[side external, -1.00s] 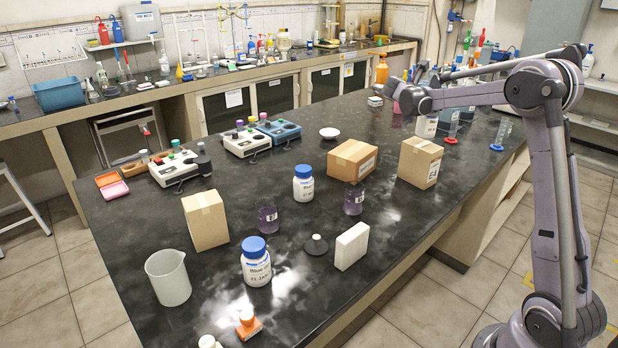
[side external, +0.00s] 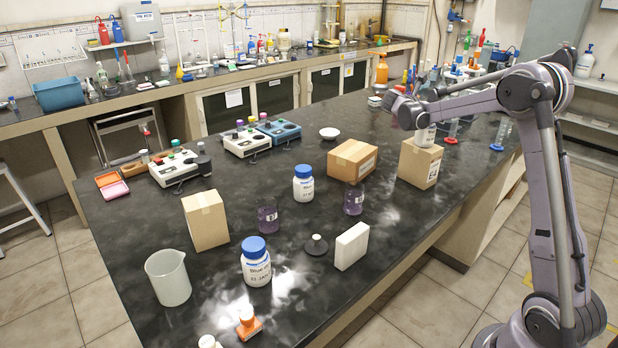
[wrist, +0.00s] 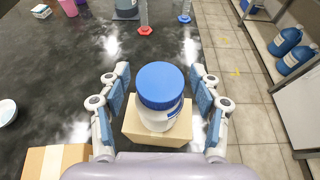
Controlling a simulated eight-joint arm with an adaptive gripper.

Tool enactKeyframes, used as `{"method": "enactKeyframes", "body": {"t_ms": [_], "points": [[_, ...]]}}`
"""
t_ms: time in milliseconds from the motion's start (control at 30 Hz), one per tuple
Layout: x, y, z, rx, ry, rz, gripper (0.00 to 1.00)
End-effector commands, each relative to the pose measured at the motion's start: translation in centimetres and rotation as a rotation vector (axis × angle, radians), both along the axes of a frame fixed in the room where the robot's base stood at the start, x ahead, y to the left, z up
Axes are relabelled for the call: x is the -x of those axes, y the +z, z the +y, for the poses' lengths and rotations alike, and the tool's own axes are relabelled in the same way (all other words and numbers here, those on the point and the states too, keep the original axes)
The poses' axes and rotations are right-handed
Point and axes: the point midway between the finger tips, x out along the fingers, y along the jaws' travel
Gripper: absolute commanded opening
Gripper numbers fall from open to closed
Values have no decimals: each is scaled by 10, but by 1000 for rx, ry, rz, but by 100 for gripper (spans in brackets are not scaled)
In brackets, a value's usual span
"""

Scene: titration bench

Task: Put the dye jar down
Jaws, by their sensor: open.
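A white jar with a blue lid (wrist: 161,88) is between the fingers of my gripper (wrist: 159,75) in the wrist view. The fingers are open, with a gap on each side of the jar. The jar looks upright and appears to rest on top of a cardboard box (wrist: 130,132). In the side view, the jar's white body (side external: 426,136) shows just above the cardboard box (side external: 419,164). My gripper (side external: 408,112) hides its lid there. Two similar blue-lidded jars stand on the bench, one near the front (side external: 256,264) and one mid-bench (side external: 303,186).
Another cardboard box (side external: 352,160) stands left of the jar's box. Cylinders with red (wrist: 145,30) and blue (wrist: 184,18) bases stand beyond the jar. Beakers, a white block (side external: 351,247) and a third box (side external: 205,221) stand nearer the front. Dark bench top is clear between them.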

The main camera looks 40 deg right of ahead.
Motion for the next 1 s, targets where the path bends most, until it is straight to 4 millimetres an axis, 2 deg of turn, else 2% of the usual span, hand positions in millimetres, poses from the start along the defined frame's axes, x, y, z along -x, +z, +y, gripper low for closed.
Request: {"method": "enactKeyframes", "body": {"t_ms": [167,700,1000], "points": [[0,5,4,0,2,0,64],[0,41,93,1,2,0,64],[3,48,117,-21,0,-36,64]]}}
